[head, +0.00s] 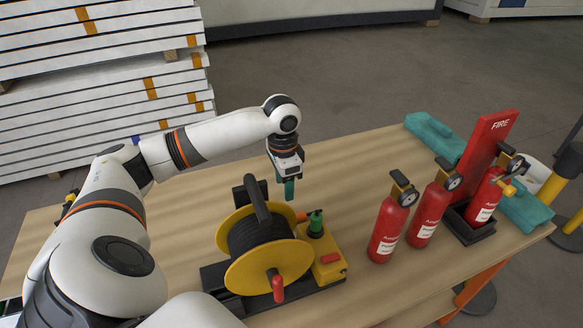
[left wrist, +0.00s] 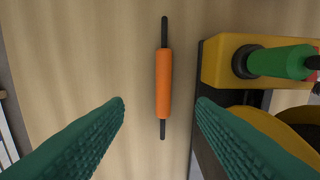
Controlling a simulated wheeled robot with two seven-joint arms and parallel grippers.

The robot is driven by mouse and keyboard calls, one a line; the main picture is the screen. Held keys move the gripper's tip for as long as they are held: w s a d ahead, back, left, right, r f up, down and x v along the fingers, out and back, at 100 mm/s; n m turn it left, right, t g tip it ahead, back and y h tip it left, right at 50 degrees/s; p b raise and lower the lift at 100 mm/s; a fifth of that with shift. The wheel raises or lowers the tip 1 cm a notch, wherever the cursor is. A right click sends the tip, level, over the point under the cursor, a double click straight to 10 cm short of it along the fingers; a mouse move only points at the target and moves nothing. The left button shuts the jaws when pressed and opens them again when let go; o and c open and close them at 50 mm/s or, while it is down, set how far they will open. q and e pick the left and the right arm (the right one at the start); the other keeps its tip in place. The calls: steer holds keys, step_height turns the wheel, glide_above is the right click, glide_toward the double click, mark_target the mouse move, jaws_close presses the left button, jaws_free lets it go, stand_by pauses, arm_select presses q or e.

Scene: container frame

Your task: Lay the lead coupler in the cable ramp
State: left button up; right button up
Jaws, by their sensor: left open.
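The lead coupler (left wrist: 163,84), an orange cylinder with a thin black lead at each end, lies on the wooden table in the left wrist view. In the head view only a bit of orange (head: 301,216) shows beside the cable reel. My left gripper (head: 289,190) points down with teal fingers. In the left wrist view the fingers (left wrist: 161,103) are open on either side of the coupler, not touching it. A long teal piece (head: 432,133) at the back right may be the cable ramp; the red stand hides its middle. My right gripper is out of view.
A yellow and black cable reel (head: 267,262) with a yellow box (head: 327,262) and green plug stands close beside the coupler. Several red extinguishers (head: 389,230) and a red FIRE stand (head: 486,150) fill the right. The table behind my left gripper is clear.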

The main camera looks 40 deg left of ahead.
arm_select(q)
step_height(320, 180, down, 6)
steer(key=shift+s+f, duration=0.15)
steer(key=shift+d+f+p, duration=0.2)
steer(key=shift+f+p, duration=0.4)
steer(key=shift+f, duration=2.1)
steer(key=shift+s, duration=0.1)
steer(key=shift+c, duration=0.5)
steer(key=shift+r, duration=0.1)
jaws_close()
